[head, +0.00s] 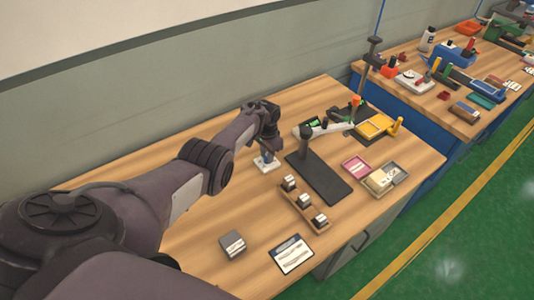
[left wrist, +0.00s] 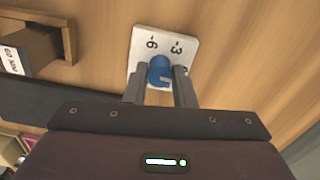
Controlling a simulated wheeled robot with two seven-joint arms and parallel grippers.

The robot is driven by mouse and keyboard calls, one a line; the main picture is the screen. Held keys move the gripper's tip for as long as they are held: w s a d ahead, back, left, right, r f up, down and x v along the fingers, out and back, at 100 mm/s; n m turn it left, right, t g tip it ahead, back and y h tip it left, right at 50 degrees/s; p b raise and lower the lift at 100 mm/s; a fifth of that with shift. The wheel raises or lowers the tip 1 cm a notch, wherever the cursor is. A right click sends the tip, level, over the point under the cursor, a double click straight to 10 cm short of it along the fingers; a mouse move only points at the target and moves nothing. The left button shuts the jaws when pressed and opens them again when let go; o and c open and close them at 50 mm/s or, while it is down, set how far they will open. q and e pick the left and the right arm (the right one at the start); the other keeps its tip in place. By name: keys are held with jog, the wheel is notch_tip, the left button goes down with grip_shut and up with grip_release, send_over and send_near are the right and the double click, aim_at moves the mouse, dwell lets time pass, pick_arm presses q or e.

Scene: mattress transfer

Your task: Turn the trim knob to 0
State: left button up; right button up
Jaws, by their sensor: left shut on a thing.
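The trim knob (left wrist: 160,72) is blue, with a light pointer mark on it, and sits on a white dial plate (left wrist: 145,38). The plate shows the numbers -6 and -3; a further number at its right edge is partly hidden by a finger. My left gripper (left wrist: 163,82) is shut on the knob, one finger on each side. In the head view the white plate (head: 267,164) lies on the wooden bench, with my left gripper (head: 266,148) above it. Where the pointer mark points is hard to tell. My right gripper is in neither view.
A dark stand (head: 318,178) with an upright post is right of the dial. A wooden rack (head: 304,207) with several small blocks, a grey block (head: 232,245) and a white card (head: 291,254) lie nearer. Bare bench (head: 195,243) lies left of the grey block.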

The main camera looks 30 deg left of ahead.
pick_arm(q)
jog(key=shift+n, duration=0.4)
jog(key=o, duration=1)
notch_tip(320, 180, up, 6)
jog(key=shift+r+p, duration=0.2)
jog(key=shift+p, duration=1)
jog(key=shift+r, duration=0.7)
